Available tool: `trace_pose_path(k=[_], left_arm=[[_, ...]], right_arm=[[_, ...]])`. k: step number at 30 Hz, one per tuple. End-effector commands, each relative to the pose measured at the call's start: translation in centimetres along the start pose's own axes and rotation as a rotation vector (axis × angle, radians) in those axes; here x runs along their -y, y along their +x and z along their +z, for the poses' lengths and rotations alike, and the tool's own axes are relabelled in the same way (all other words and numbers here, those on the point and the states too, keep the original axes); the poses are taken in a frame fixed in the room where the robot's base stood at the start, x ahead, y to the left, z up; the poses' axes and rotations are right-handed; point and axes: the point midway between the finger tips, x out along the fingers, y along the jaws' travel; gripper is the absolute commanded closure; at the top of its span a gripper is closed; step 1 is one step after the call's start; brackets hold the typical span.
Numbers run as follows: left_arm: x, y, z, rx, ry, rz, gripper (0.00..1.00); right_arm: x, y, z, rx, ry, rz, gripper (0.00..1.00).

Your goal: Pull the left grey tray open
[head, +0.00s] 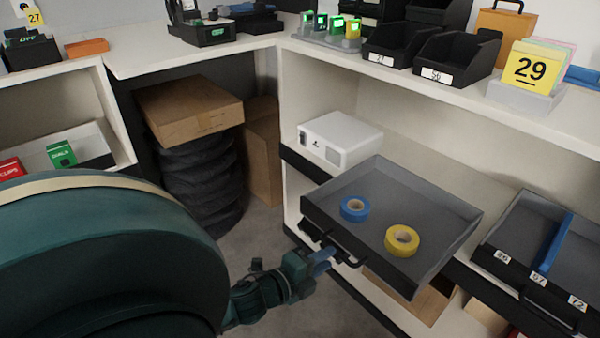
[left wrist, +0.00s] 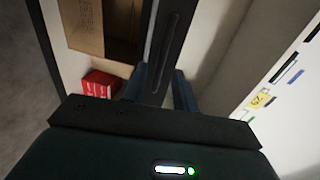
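The left grey tray (head: 345,185) sticks well out of the shelf unit, with a blue tape roll (head: 355,208) and a yellow tape roll (head: 402,240) lying in it. Its dark bar handle (head: 347,262) is on the front wall. My left gripper (head: 325,260) is at this handle, its blue fingers partly hiding it. In the left wrist view, the fingers (left wrist: 161,88) stand on both sides of the dark handle (left wrist: 165,55) and appear closed on it. My right gripper is not in view.
A second grey tray (head: 525,225) with a blue divider sits at the right. A white box (head: 340,138) stands on the shelf behind the left tray. Cardboard boxes (head: 190,108) and dark stacked rings (head: 200,180) fill the corner. Floor (head: 265,225) is clear before the tray.

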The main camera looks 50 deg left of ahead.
Motion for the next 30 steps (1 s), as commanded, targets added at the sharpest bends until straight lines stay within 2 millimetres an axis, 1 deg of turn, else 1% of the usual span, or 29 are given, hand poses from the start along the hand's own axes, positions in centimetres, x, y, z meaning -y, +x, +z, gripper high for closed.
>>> trace_pose_path(k=[1,6,9,12,17,30], left_arm=[[0.1,-1.4,0.0,0.002,-0.004,0.004,0.71],[0.1,-5.0,0.0,0.002,-0.002,0.003,0.71],[0.1,-6.6,0.0,0.002,-0.002,0.002,0.71],[0.1,-7.6,0.0,0.001,-0.001,0.001,0.71],[0.0,-8.2,0.0,0.001,0.0,0.0,0.71],[0.0,-8.2,0.0,0.0,0.001,-0.001,0.71]], right_arm=[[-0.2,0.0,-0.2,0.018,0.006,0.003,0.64],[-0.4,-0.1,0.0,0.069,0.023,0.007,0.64],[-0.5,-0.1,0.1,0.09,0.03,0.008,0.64],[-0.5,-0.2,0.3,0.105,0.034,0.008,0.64],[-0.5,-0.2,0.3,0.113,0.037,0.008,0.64],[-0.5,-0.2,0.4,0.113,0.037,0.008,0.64]])
